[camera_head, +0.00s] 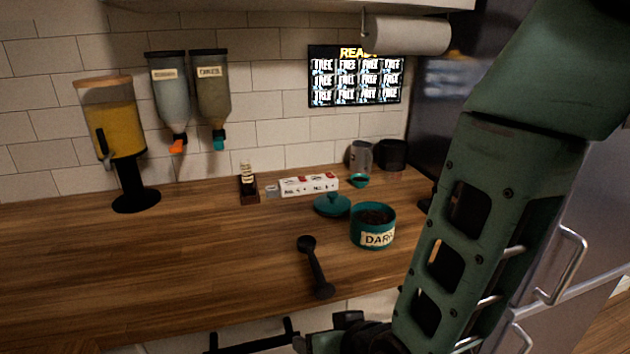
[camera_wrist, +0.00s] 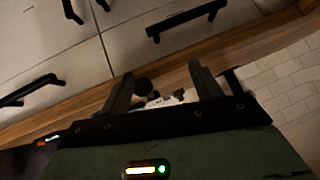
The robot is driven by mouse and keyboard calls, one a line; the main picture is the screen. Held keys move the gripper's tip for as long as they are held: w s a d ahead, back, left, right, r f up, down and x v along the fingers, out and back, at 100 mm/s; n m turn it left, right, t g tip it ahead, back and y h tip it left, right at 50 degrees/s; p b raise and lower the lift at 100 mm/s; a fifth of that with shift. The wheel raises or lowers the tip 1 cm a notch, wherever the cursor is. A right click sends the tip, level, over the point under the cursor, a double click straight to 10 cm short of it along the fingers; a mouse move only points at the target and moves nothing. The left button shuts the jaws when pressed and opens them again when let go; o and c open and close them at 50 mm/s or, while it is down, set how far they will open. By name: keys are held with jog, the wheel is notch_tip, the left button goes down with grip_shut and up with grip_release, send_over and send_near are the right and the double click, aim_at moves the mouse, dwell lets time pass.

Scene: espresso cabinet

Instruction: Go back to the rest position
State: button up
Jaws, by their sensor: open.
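My gripper (camera_wrist: 161,76) shows in the wrist view with its two dark fingers spread apart and nothing held between them. Cabinet fronts (camera_wrist: 115,30) with black handles and the wooden counter edge (camera_wrist: 265,45) lie beyond the fingers. In the head view my green arm comes down on the right, and its dark end is at the bottom, low in front of the counter (camera_head: 130,265). The fingertips are hard to make out there. A black scoop (camera_head: 316,268) lies on the counter near its front edge, apart from my gripper.
An open teal jar (camera_head: 373,238) labelled "DARK" holds dark contents, with its teal lid (camera_head: 332,205) beside it. A yellow dispenser (camera_head: 118,130) stands at left. Two wall dispensers (camera_head: 170,95) hang beside it. The counter's left front is clear. A grey fridge-like unit (camera_head: 580,200) is at right.

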jog(key=s+d+r+n+g+h, duration=0.4)
jog(key=s+d+r+g, duration=0.3)
jog(key=s+d+r, duration=0.3)
jog(key=shift+s+d+r+n+g+h, duration=0.15)
jog(key=shift+s+d+n+g+h, duration=0.15)
jog(key=shift+s+d, duration=0.85)
